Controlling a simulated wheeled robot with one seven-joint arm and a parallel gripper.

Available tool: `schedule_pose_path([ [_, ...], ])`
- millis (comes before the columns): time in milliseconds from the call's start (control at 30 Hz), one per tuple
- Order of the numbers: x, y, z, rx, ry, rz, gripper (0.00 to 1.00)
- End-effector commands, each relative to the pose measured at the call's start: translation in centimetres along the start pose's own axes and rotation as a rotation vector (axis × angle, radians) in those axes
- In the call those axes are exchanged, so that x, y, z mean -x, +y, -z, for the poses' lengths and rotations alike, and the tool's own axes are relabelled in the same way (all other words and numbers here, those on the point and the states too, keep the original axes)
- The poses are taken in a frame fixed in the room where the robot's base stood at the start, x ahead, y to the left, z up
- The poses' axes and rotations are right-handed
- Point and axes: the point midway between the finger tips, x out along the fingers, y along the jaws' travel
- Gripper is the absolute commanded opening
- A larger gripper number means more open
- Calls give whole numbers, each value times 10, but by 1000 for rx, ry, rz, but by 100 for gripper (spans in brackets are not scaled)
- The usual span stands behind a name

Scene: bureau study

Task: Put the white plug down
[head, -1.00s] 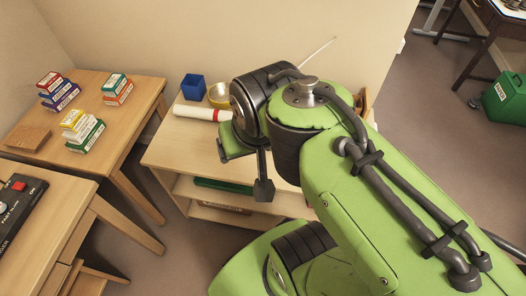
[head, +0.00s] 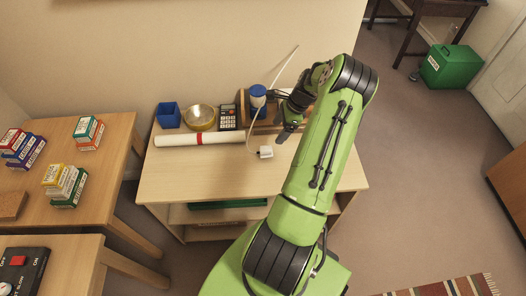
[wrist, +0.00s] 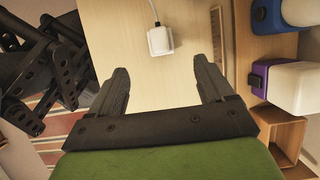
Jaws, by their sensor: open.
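The white plug (head: 266,152) lies on the wooden top of the low shelf unit (head: 190,178), with its pale cable (head: 262,110) running up from it. In the wrist view the plug (wrist: 160,42) sits beyond the fingertips, roughly between their lines and apart from both fingers. My gripper (wrist: 160,70) is open, with nothing between its fingers. In the head view the gripper (head: 283,135) is just right of the plug, over the shelf top, partly hidden by my arm.
A white roll with a red band (head: 200,139), a blue box (head: 168,115), a brass bowl (head: 200,117) and a calculator (head: 229,117) stand left of the plug. A blue-capped container (head: 258,96) stands behind. The shelf top's front is clear.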

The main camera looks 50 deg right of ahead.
Motion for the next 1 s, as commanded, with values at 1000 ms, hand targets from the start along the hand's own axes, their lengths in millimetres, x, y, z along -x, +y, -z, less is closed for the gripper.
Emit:
schedule_pose_path([
  [1000, -123, 1, 0, 5, 2, -1, 62],
])
